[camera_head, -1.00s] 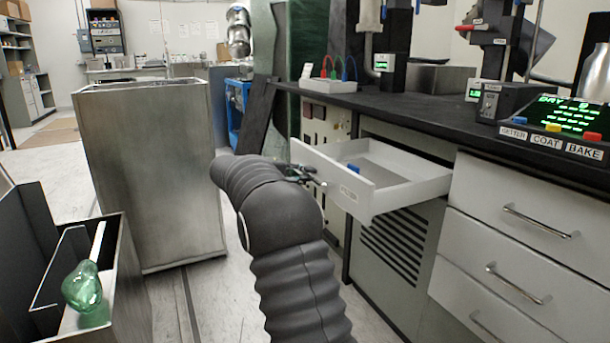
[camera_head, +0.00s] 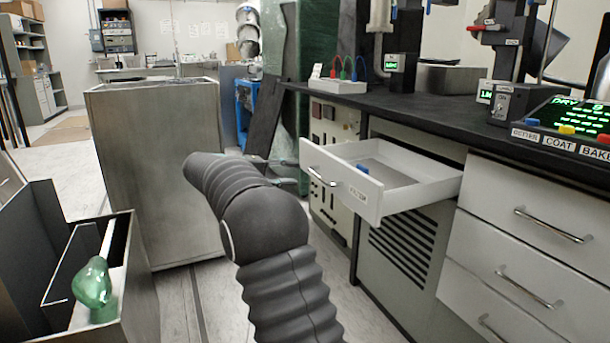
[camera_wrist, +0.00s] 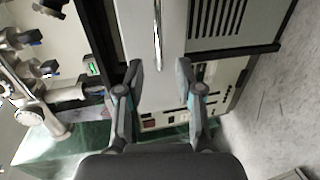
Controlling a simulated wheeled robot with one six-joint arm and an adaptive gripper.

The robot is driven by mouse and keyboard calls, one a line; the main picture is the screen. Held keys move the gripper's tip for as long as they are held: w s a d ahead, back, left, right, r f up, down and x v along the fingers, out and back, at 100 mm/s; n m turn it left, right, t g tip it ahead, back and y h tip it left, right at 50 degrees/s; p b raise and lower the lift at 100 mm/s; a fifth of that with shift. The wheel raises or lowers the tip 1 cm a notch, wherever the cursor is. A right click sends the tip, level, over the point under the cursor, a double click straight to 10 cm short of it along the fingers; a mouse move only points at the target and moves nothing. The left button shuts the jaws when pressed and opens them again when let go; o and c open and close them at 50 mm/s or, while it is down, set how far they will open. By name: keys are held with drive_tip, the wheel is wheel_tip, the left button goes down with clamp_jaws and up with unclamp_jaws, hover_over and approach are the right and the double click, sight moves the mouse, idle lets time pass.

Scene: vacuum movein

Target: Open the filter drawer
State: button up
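The white filter drawer (camera_head: 345,190) is pulled out from under the black bench top at the right, with a small label on its front. Its metal handle (camera_head: 328,178) shows on the front panel. A small blue item (camera_head: 361,168) lies inside. My gripper (camera_head: 292,172) is just left of the drawer front, partly hidden by my wrist. In the wrist view, my gripper (camera_wrist: 160,64) has its two fingers spread with nothing between them. The handle (camera_wrist: 158,35) is ahead of the fingertips, in line with the gap and apart from them.
A metal cabinet (camera_head: 160,175) stands left of my arm. An open dark bin (camera_head: 130,290) with a green glass flask (camera_head: 92,283) is at the lower left. Several closed drawers (camera_head: 525,222) are at the right. Floor shows between cabinet and bench.

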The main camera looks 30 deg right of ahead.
drive_tip(key=shift+v, duration=1.95)
